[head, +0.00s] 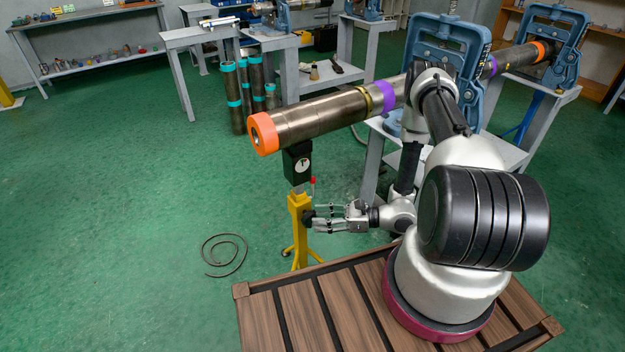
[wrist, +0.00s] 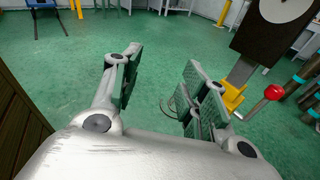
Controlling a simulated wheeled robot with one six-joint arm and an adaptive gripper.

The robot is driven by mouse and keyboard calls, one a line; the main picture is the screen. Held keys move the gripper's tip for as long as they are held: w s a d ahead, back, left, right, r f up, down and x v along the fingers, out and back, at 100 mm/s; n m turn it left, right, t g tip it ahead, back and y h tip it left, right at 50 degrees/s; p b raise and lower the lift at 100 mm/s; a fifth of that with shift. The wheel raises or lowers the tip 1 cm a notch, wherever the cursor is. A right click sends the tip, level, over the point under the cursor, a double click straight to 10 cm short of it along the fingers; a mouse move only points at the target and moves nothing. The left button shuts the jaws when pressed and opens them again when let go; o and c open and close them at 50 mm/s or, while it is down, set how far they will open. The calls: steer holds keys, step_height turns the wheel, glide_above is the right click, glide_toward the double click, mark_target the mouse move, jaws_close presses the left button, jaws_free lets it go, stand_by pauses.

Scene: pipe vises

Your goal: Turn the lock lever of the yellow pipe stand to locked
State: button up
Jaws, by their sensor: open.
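The yellow pipe stand (head: 299,230) stands on the floor under the orange-ended end of a long pipe (head: 320,115). Its black head carries a white dial (head: 303,165). The lock lever is a short thin rod with a red knob (head: 313,180), on the stand's right side below the black head. In the wrist view the red knob (wrist: 274,92) is at the right, outside and to the right of my fingers. My gripper (head: 318,217) is open and empty, below the knob and close to the yellow post. Whether it touches the post is unclear.
Blue pipe vises (head: 440,75) on grey stands hold the pipe. My arm is on a wooden-slatted platform (head: 300,305). A coiled cable (head: 224,255) lies on the floor left of the stand. Dark pipes (head: 235,95) stand behind.

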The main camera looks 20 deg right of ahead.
steer(key=w+d+f+m+t+h, duration=0.25)
steer(key=w+f+m+t, duration=0.2)
steer(key=w, duration=0.25)
steer(key=m+t+h, duration=0.1)
steer(key=t+h, duration=0.2)
steer(key=t, duration=0.1)
glide_toward(315, 180)
steer(key=x, duration=1)
steer(key=shift+w, duration=0.1)
steer(key=shift+w+a, duration=0.3)
steer(key=shift+w, duration=0.2)
steer(key=shift+c, duration=0.4)
jaws_close()
